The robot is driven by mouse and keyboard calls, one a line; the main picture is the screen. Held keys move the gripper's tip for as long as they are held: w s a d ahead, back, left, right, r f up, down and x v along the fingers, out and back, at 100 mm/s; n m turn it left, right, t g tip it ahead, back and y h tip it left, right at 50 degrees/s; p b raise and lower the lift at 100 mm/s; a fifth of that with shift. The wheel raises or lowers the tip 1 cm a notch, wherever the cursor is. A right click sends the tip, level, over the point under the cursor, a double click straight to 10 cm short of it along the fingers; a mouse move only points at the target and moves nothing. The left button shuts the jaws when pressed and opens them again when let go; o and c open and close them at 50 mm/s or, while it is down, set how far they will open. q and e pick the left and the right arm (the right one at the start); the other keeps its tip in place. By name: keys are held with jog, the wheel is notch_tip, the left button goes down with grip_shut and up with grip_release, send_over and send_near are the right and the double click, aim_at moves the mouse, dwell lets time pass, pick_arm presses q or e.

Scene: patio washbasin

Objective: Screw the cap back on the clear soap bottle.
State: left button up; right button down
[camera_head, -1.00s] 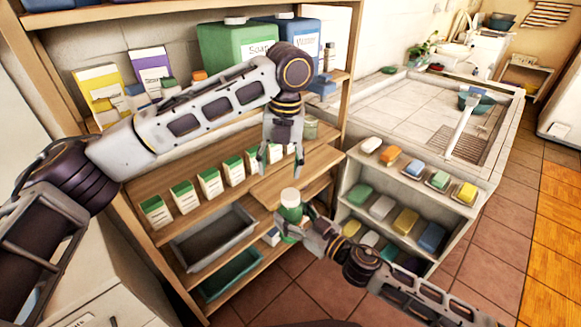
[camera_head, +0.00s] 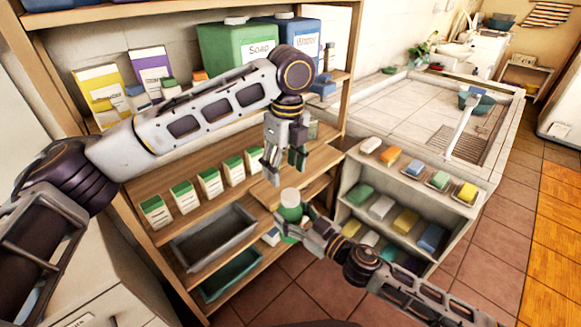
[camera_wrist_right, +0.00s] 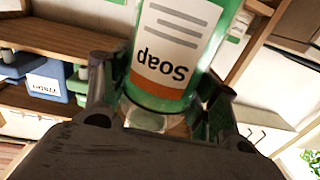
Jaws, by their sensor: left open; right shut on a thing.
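The soap bottle (camera_head: 289,214) looks green, with a pale round cap-like top on it. It stands roughly upright in the jaws of my right gripper (camera_head: 295,226), in front of the wooden shelves. I cannot tell how tightly the top sits. The right wrist view shows the bottle (camera_wrist_right: 180,45) with a white "Soap" label, upside down in that picture, and an orange band, between my fingers. My left gripper (camera_head: 284,171) is open and empty, pointing down just above the bottle's top, apart from it.
The wooden shelf unit (camera_head: 190,212) behind holds several green-and-white cartons (camera_head: 209,181), a grey tray (camera_head: 213,238) and a teal tray (camera_head: 232,275). A low rack (camera_head: 350,200) of colored soap bars stands close at right. Tiled floor (camera_head: 480,225) is free further right.

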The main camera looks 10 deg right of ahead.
aim_at(290, 194)
pick_arm(q)
jog(key=n, duration=0.6)
jog(key=shift+s+d, duration=0.2)
jog(key=shift+d, duration=0.1)
jog(key=n, duration=0.5)
jog(key=shift+s+d+h, duration=0.1)
jog(key=shift+d+h, duration=0.1)
jog(key=shift+h, duration=0.1)
jog(key=n, duration=0.5)
jog(key=shift+d+n, duration=0.15)
jog(key=shift+n, duration=0.25)
jog(key=n, duration=0.5)
jog(key=shift+n, duration=0.4)
jog(key=shift+f, duration=0.2)
jog(key=shift+f, duration=3.85)
jog(key=shift+c, duration=0.4)
